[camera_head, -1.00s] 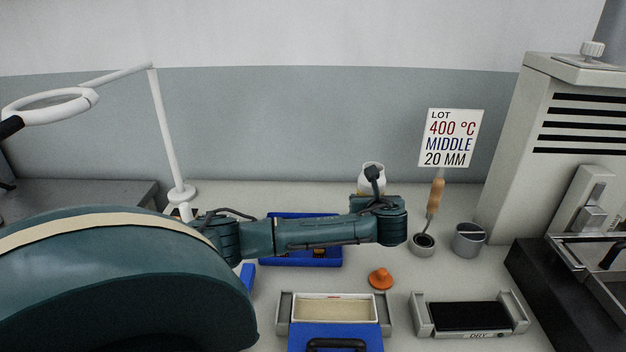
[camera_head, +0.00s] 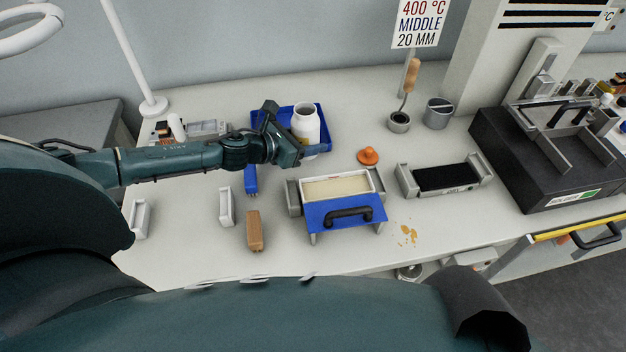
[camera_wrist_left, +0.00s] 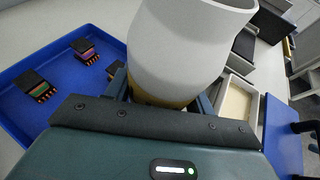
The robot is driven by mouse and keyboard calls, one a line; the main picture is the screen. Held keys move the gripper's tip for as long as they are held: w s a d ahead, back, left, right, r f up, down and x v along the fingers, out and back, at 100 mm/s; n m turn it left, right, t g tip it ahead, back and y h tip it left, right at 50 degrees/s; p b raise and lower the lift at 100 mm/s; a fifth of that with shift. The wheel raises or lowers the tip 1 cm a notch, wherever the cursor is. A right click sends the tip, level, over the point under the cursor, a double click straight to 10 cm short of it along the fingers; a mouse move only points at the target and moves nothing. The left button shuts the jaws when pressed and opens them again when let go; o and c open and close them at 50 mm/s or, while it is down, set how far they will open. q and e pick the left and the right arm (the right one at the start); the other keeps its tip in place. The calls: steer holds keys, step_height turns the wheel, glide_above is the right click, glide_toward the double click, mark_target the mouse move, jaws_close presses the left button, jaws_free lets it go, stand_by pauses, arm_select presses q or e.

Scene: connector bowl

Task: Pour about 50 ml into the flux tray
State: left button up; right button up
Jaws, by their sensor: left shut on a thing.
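My left gripper (camera_head: 310,151) is shut on a white bottle (camera_head: 306,122). The bottle looks about upright, its mouth uncapped, and is in front of or over the blue bin. In the left wrist view the bottle (camera_wrist_left: 185,50) fills the upper middle and shows an ochre band low down; its contents are hidden. A pale tray with cream-coloured contents (camera_head: 372,178), which looks like the flux tray, sits between grey holders to the right of and nearer than the gripper. It also shows in the left wrist view (camera_wrist_left: 253,128). My right gripper is not in view.
A blue plate with a black handle (camera_head: 328,223) stands before the pale tray. An orange cone-shaped cap (camera_head: 368,157) lies behind it. A black-filled tray (camera_head: 400,178) is to the right. Yellowish spots (camera_head: 408,236) mark the bench.

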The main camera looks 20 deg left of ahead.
arm_select(q)
steer(key=shift+s+m+h, duration=0.4)
steer(key=shift+s+h, duration=0.1)
steer(key=shift+s, duration=0.35)
